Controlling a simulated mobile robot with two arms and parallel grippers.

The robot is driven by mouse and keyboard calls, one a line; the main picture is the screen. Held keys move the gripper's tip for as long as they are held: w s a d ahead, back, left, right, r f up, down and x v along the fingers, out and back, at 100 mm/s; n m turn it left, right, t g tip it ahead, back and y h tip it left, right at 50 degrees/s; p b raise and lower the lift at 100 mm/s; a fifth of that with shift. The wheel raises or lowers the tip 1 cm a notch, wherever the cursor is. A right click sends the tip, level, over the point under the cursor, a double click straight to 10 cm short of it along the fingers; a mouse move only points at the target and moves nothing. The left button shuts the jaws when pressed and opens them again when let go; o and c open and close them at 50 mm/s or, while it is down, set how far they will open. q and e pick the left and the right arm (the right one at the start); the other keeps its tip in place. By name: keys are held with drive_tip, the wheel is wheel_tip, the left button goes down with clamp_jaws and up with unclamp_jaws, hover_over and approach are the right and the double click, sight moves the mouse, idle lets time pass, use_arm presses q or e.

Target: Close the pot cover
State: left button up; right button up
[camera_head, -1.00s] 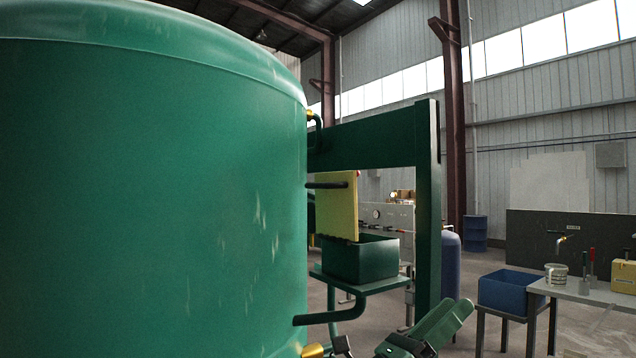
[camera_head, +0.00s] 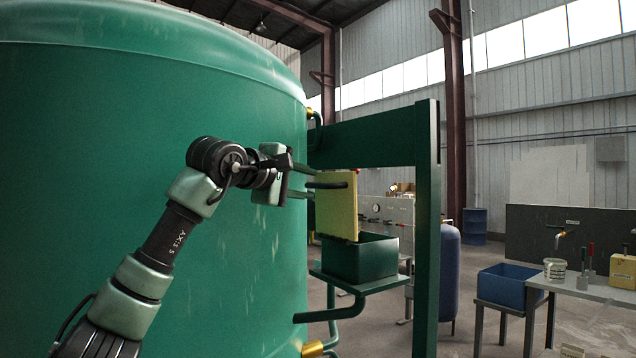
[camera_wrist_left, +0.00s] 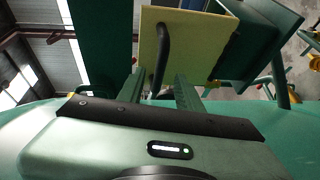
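The large green rounded vessel (camera_head: 120,110) fills the left half of the head view. I cannot tell which part of it is the cover. My left gripper (camera_head: 306,194) is at the vessel's right edge, close to the handle. In the left wrist view its two fingers (camera_wrist_left: 160,88) are apart, with the handle's lower end appearing between them. Contact cannot be seen. My right gripper is not in view.
The yellow panel (camera_head: 337,212) hangs above a dark green bin (camera_head: 362,261). A green upright post (camera_head: 427,225) stands to the right, joined to a horizontal beam (camera_head: 372,140). A blue bin (camera_head: 508,288) and a grey table (camera_head: 590,291) are farther right.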

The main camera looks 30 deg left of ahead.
sight(315, 186)
use_arm(q)
drive_tip(key=w+p, duration=0.1)
drive_tip(key=w, duration=0.3)
drive_tip(key=shift+f, duration=0.2)
drive_tip(key=shift+w+f+p, duration=0.15)
drive_tip(key=shift+w+p, duration=0.25)
drive_tip(key=shift+w, duration=0.1)
clamp_jaws()
idle(0.8)
